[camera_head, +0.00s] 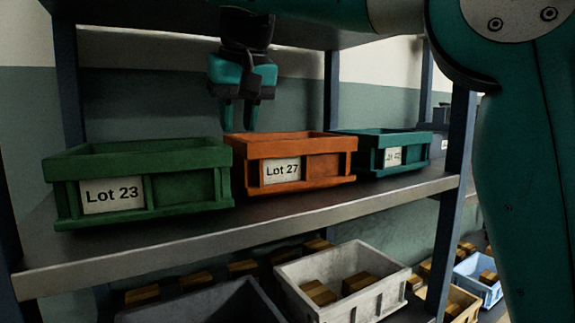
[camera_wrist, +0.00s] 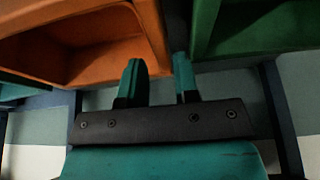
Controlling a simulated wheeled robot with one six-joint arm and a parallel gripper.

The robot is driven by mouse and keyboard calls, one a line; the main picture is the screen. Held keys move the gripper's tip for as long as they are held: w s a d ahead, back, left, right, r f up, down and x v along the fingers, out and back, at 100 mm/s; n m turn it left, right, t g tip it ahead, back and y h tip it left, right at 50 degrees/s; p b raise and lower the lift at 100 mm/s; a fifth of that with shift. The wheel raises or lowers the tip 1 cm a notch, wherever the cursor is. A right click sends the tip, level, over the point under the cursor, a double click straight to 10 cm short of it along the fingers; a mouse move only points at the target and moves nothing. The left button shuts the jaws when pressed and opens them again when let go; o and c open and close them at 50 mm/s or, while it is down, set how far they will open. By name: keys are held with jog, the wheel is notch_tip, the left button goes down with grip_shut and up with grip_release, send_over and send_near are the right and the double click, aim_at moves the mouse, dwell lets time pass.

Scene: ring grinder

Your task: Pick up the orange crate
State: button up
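The orange crate (camera_head: 330,167), labelled "Lot 27", stands upright on the upper shelf between a green and a teal crate. My gripper (camera_head: 238,124) points down above the left end of the orange crate, with its fingers apart. In the wrist view the crate (camera_wrist: 60,48) fills the upper left and looks empty. One side wall of it lines up with the gap between my fingers (camera_wrist: 160,75). I cannot tell whether the fingers touch the wall.
The green crate (camera_head: 190,189), "Lot 23", sits close on the left. The teal crate (camera_head: 412,160) sits close on the right. The shelf edge (camera_head: 200,244) runs in front. Below stand a grey bin (camera_head: 335,262) and a blue bin (camera_head: 468,284). A post (camera_head: 331,92) rises behind.

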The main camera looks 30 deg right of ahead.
aim_at(237, 137)
jog(key=b+x, duration=0.4)
jog(key=x, duration=0.1)
jog(key=shift+s, duration=0.1)
jog(key=shift+r, duration=0.1)
jog(key=shift+f, duration=0.25)
dwell(0.4)
grip_shut()
